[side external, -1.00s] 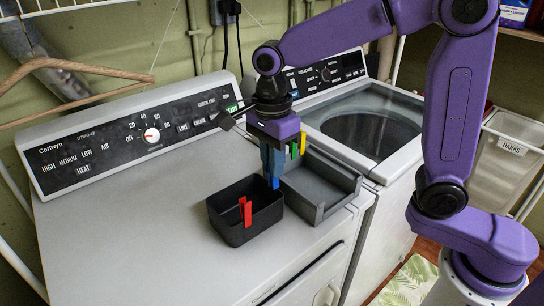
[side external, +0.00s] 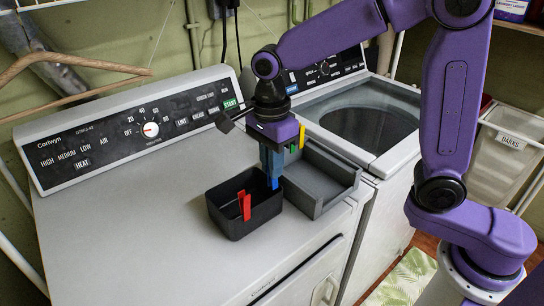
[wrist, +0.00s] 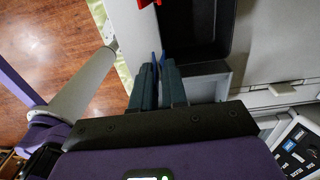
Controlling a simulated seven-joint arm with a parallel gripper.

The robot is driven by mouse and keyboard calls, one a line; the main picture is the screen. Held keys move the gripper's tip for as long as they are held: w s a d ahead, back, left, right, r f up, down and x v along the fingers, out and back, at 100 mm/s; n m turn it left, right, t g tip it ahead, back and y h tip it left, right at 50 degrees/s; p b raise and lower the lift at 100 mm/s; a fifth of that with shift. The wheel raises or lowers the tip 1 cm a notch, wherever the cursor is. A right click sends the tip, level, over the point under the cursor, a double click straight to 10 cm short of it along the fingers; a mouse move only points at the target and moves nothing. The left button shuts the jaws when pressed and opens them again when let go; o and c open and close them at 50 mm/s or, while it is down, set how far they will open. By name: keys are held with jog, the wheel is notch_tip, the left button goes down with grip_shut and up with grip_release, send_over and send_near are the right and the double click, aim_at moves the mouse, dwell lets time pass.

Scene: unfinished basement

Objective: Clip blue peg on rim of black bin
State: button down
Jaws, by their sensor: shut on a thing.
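The black bin (side external: 258,222) sits on the white machine top, open side up. A red peg (side external: 245,208) stands on its near side. My gripper (side external: 272,174) is shut on the blue peg (side external: 275,184), which points down at the bin's right rim. I cannot tell whether the peg's legs straddle the rim. In the wrist view, the blue peg (wrist: 155,60) shows between my fingertips, beside the black bin (wrist: 196,52). The fingers hide most of the peg.
A grey tray (side external: 335,192) stands right of the bin, with a yellow peg (side external: 302,136) and a green peg (side external: 293,148) at its far side, partly hidden by my gripper. The white machine top (side external: 130,220) is clear on the left. A control panel (side external: 130,135) rises behind.

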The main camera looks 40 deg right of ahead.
jog(key=shift+f, duration=2.5)
jog(key=c, duration=1.1)
grip_release()
